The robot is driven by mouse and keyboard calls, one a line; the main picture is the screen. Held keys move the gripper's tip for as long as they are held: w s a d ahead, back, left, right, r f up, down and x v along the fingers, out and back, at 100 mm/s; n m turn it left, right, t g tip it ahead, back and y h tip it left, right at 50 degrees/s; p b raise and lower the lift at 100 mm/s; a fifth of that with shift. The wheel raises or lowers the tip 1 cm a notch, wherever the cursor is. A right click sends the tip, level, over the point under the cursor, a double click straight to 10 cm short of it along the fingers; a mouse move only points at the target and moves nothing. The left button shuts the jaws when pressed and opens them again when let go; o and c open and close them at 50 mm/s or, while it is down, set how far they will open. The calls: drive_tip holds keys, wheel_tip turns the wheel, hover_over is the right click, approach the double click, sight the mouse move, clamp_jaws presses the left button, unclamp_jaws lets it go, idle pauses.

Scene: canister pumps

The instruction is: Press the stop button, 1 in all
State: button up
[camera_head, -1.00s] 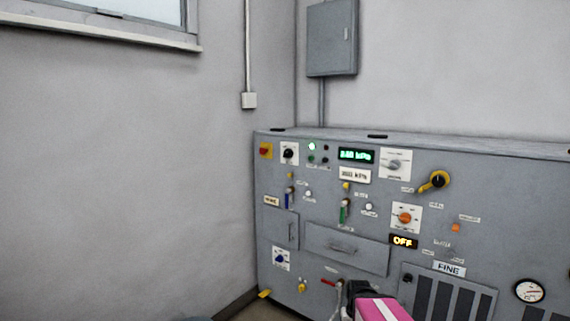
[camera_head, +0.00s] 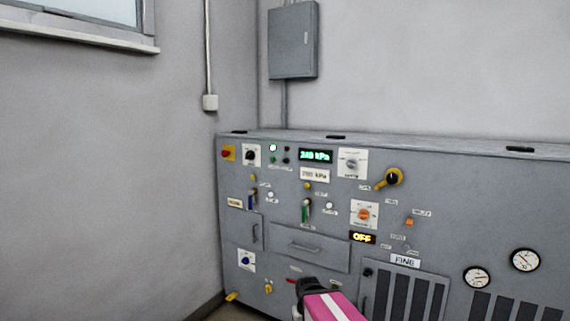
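A grey control cabinet (camera_head: 470,190) stands against the back wall, its front covered with knobs, buttons, switches and displays. A red button on a yellow plate (camera_head: 228,153) is at its upper left corner. Small orange (camera_head: 409,222) and white buttons sit elsewhere on the panel. Their labels are too small to read, so I cannot tell for sure which is the stop button. My gripper (camera_head: 308,286) shows only as a dark end on a pink, white-striped arm part at the bottom middle. It is low in the picture, well below and right of the red button; its fingers cannot be made out.
A green display (camera_head: 316,156) reads about 240 kPa, and an amber one (camera_head: 362,237) reads OFF. A black and yellow handle (camera_head: 391,178) juts from the panel. A drawer (camera_head: 305,247) and vents are lower down. A bare wall (camera_head: 100,180) closes off the left side.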

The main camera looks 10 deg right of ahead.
clamp_jaws()
idle(1.5)
